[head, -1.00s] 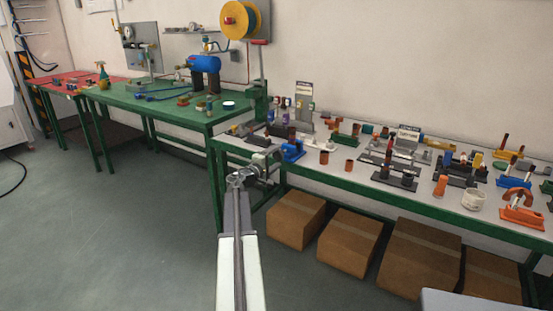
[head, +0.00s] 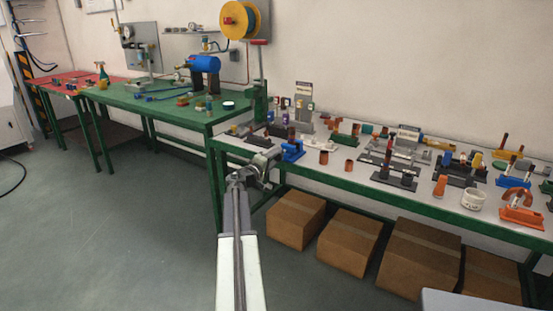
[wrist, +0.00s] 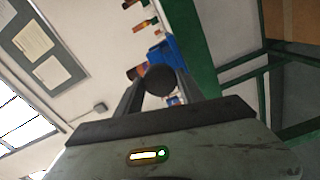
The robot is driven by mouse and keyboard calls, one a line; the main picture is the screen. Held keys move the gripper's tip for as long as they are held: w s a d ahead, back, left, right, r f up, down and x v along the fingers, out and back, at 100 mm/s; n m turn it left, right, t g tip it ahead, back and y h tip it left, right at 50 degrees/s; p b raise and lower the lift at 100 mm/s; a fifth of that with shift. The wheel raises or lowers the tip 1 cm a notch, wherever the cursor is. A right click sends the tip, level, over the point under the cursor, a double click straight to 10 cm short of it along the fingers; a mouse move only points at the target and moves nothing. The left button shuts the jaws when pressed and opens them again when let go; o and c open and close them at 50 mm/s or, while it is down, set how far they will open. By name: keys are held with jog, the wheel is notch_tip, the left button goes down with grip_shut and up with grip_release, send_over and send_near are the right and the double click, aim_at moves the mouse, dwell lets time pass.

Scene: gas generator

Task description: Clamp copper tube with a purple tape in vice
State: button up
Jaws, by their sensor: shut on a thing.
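My gripper (head: 268,163) is at the front left edge of the grey-topped bench (head: 440,205), just left of a blue vice-like tool (head: 292,150). In the wrist view my gripper (wrist: 160,88) is shut on a dark round-ended thing (wrist: 160,80), seen end-on between the fingers. Its length is hidden, and no copper surface or purple tape can be made out on it. The blue tool also shows in the wrist view (wrist: 168,50), beyond the fingers and partly covered by the held thing. I cannot tell whether they touch.
Short copper-coloured pieces (head: 349,166) stand right of the blue tool. Black holders (head: 394,180) and an orange tool (head: 522,215) crowd the bench farther right. Cardboard boxes (head: 295,220) sit below. A green bench (head: 150,100) stands at left. The floor at left is clear.

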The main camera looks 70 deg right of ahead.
dwell(0.4)
jog(key=m, duration=0.2)
jog(key=shift+m, duration=0.4)
jog(key=o, duration=1.4)
jog(key=shift+c, duration=0.2)
jog(key=n, duration=0.5)
jog(key=shift+n, duration=0.4)
